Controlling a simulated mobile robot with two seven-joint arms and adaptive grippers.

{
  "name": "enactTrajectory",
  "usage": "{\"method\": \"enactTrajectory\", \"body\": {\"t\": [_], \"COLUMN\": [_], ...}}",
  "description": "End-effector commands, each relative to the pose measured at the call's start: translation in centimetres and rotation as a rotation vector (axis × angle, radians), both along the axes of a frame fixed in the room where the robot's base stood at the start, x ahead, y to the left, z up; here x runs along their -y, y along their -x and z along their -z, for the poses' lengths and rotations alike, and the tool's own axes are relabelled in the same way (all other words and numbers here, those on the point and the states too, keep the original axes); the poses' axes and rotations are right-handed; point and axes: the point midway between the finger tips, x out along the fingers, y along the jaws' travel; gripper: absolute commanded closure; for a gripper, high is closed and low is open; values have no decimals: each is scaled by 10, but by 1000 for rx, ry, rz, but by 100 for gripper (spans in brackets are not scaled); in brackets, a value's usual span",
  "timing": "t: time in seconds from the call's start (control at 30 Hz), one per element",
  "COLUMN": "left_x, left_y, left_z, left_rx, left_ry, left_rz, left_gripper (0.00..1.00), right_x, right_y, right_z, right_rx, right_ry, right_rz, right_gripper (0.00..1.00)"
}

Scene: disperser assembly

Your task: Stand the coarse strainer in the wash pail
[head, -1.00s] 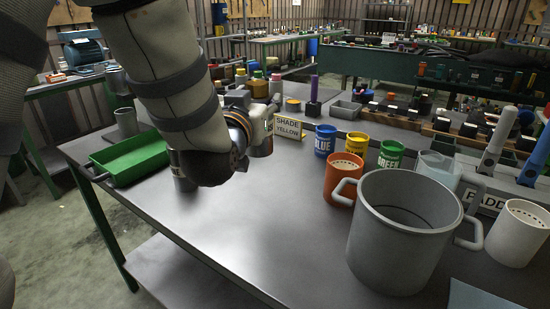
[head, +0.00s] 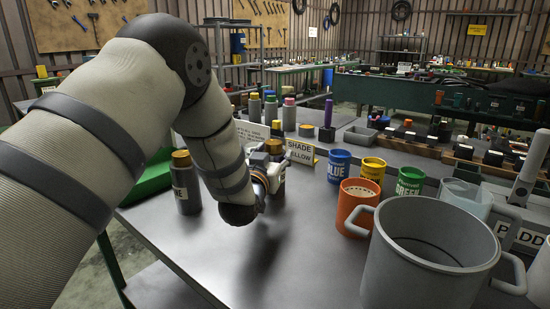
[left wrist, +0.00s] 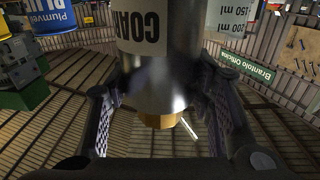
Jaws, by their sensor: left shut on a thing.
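My left gripper (left wrist: 160,105) is shut on a shiny metal cylinder with a gold-coloured end and a label starting "COAR", the coarse strainer (left wrist: 165,75). In the head view my left gripper (head: 268,178) is over the table by the yellow sign, mostly behind my own arm, and the strainer is hardly visible there. The wash pail appears to be the large grey two-handled pot (head: 408,278) at the front right. It stands upright, apart from the gripper, and its bottom is hidden. My right gripper is not in view.
An orange cup (head: 352,215) stands just left of the pail, with blue (head: 339,167), yellow (head: 372,170) and green (head: 410,181) cans behind. A clear jug (head: 465,196) is behind the pail. A gold-capped metal bottle (head: 187,190) stands left of my arm. The middle of the table is clear.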

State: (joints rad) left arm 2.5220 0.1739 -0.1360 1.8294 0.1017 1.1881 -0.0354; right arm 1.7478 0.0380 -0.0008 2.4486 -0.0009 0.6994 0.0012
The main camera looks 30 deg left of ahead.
Motion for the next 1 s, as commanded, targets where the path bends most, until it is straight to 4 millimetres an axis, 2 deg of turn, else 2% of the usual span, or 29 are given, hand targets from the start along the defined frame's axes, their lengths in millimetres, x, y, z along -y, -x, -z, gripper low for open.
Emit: {"method": "enactTrajectory", "body": {"t": [0.13,0.33,0.37,0.43,0.8,0.87,1.0], "left_x": [0,0,0,0,0,3,13], "left_y": [-1,-1,0,0,0,8,40], "left_z": [-5,-2,1,0,-5,-4,-6], "left_rx": [13,12,6,6,8,5,7], "left_ry": [-1,-2,0,0,-1,0,2], "left_rz": [0,0,0,0,0,0,0], "left_gripper": [100,100,50,34,32,32,32], "right_x": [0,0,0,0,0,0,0], "right_y": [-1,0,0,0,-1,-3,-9], "right_z": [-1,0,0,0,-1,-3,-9], "right_rx": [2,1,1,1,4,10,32], "right_ry": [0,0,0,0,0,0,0], "right_rz": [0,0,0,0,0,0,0], "right_gripper": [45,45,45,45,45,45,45]}}
